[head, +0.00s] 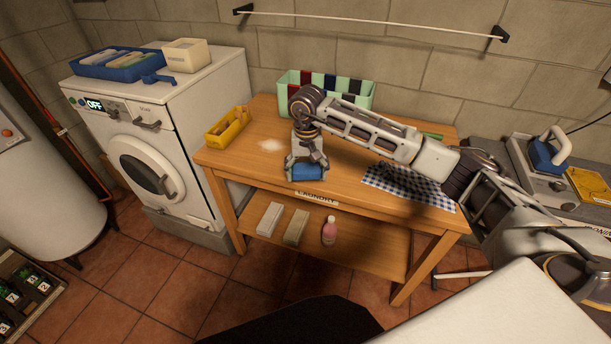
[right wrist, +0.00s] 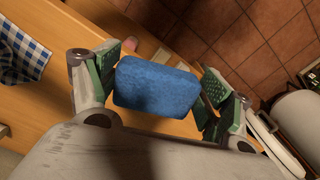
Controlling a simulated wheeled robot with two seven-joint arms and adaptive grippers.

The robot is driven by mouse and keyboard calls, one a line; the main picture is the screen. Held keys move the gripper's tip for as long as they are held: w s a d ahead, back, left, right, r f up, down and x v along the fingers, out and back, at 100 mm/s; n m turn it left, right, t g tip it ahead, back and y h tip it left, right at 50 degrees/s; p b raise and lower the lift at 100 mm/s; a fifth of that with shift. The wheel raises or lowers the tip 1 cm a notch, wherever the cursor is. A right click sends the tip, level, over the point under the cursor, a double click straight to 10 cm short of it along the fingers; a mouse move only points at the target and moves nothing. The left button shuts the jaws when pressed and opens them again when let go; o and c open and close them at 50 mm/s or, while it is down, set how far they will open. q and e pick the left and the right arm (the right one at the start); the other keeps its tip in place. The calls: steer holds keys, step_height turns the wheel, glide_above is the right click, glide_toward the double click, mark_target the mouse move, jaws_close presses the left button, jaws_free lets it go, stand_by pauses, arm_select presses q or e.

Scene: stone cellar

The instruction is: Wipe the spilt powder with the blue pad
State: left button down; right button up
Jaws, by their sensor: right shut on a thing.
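The blue pad (head: 307,172) is between the fingers of my right gripper (head: 306,168), above the front part of the wooden table (head: 232,160). In the right wrist view the pad (right wrist: 155,88) sits between the two green-padded fingers. I cannot tell whether the pad touches the tabletop. The spilt powder (head: 271,145) is a pale patch on the table, to the left of and behind the gripper, apart from the pad. My left gripper is not in view.
A yellow tray (head: 240,132) stands at the table's left end. A green divided box (head: 367,100) is at the back, partly behind my right arm. A checked cloth (head: 433,193) lies on the right. A white washing machine (head: 215,90) stands left of the table.

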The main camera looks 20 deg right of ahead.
steer(key=m, duration=0.4)
steer(key=shift+s+d+f, duration=0.2)
steer(key=shift+s+d, duration=0.05)
steer(key=shift+d, duration=0.15)
steer(key=m, duration=0.3)
steer(key=shift+s+d+f, duration=0.1)
steer(key=shift+s+d, duration=0.15)
steer(key=m, duration=0.3)
steer(key=shift+s+d, duration=0.1)
steer(key=shift+s, duration=0.1)
steer(key=shift+m, duration=1)
steer(key=shift+m, duration=0.5)
